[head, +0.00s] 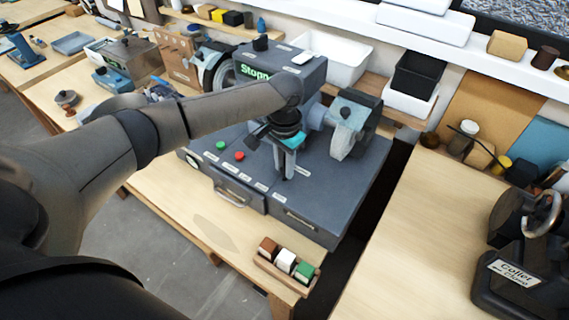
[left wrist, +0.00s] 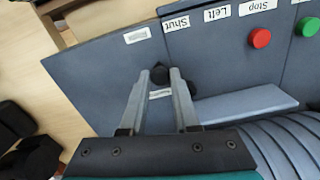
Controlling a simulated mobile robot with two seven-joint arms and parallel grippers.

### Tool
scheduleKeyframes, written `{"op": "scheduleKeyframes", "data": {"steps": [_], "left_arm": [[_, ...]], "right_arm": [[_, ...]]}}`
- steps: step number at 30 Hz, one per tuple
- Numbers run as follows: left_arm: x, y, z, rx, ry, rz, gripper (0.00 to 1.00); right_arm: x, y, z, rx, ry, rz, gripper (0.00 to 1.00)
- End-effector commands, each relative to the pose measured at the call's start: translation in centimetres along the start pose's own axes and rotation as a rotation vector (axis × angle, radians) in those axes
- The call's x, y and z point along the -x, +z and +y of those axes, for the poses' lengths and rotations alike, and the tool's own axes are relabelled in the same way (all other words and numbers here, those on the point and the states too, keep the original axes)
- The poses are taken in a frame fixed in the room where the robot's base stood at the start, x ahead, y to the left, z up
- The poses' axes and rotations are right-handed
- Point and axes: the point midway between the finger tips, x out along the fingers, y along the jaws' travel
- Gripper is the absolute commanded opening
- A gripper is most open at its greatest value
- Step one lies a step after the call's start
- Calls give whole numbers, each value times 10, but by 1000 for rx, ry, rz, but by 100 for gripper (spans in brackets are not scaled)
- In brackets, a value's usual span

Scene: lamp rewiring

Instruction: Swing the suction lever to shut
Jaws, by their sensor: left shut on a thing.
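The grey machine (head: 345,205) stands on the wooden bench, with a row of labels on its top. My left gripper (head: 285,176) reaches down to that top. In the left wrist view its two fingers (left wrist: 160,80) are closed on a small dark knob, which I take to be the suction lever's knob (left wrist: 159,74). Another dark round part (left wrist: 189,87) shows beside the right finger. The Shut label (left wrist: 176,23) lies beyond the fingertips, beside the Left and Stop labels. The lever's arm is mostly hidden by the fingers. My right gripper is in neither view.
A red button (head: 239,156) and a green button (head: 221,145) sit left of the gripper. A drawer handle (head: 230,196) is on the front. A small rack of coloured blocks (head: 286,262) stands at the bench's front edge. A collet clamp (head: 515,270) stands on the right bench.

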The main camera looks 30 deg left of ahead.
Motion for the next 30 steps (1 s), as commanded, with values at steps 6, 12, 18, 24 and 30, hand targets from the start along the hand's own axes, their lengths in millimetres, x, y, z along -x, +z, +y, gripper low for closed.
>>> {"op": "scheduleKeyframes", "data": {"steps": [6, 12, 18, 24, 30], "left_arm": [[0, 0, 0, 0, 0, 0, 0], [0, 0, 0, 0, 0, 1, 0], [0, 0, 0, 0, 0, 1, 0], [1, 0, 0, 0, 0, 1, 0], [1, 0, 0, 1, 0, 1, 0]], "right_arm": [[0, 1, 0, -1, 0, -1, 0], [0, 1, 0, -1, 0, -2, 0], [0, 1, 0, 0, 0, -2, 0], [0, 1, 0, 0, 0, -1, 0], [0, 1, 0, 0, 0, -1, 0]]}}
